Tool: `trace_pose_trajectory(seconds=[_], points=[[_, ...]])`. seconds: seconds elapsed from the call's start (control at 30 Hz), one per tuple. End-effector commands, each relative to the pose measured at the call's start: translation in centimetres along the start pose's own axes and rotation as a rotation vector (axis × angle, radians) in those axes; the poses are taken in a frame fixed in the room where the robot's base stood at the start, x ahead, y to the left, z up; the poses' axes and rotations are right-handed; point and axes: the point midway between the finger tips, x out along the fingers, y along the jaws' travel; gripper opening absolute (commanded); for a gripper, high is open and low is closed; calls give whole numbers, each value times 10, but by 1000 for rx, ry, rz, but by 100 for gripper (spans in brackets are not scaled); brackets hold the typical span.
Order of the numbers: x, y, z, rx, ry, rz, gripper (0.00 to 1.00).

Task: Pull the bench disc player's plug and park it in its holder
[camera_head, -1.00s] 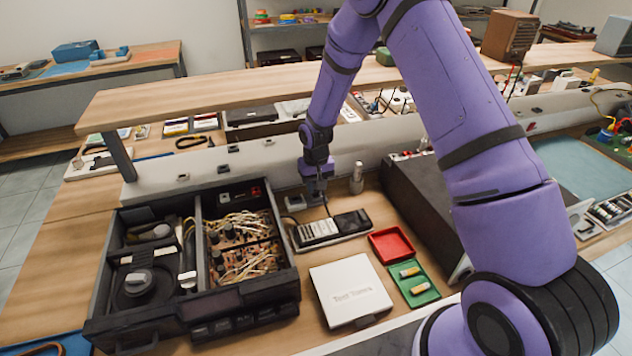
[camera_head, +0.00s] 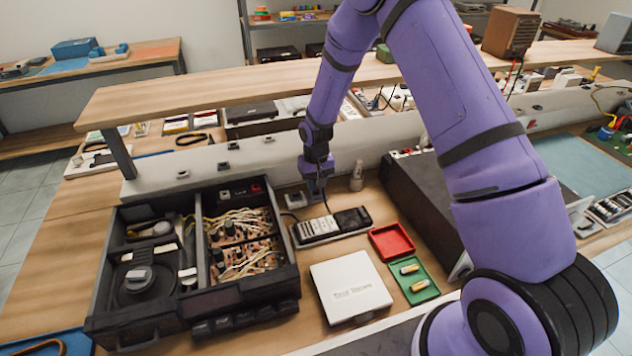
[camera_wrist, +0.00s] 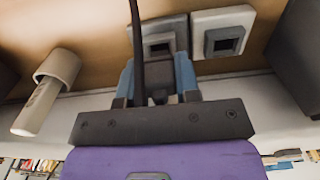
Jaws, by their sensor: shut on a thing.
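The disc player (camera_head: 200,318) stands open at the left of the bench, its boards and wiring showing. My gripper (camera_head: 318,190) is upright behind the black remote-like device, near the back panel. I cannot tell which is socket or holder.
A pale cylinder (camera_head: 357,178) stands close right of my gripper. The black device (camera_head: 333,226), red tray (camera_head: 391,241), green tray (camera_head: 424,293) and white box (camera_head: 350,287) lie in front. A large dark case (camera_head: 430,205) is at right. A shelf (camera_head: 220,98) spans behind.

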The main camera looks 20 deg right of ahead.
Motion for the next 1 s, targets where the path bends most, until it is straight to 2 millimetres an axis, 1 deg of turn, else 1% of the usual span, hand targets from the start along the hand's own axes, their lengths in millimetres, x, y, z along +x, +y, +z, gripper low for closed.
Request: trace_pose_trajectory(seconds=[1.0], points=[[10, 0, 0, 0, 0, 0, 10]])
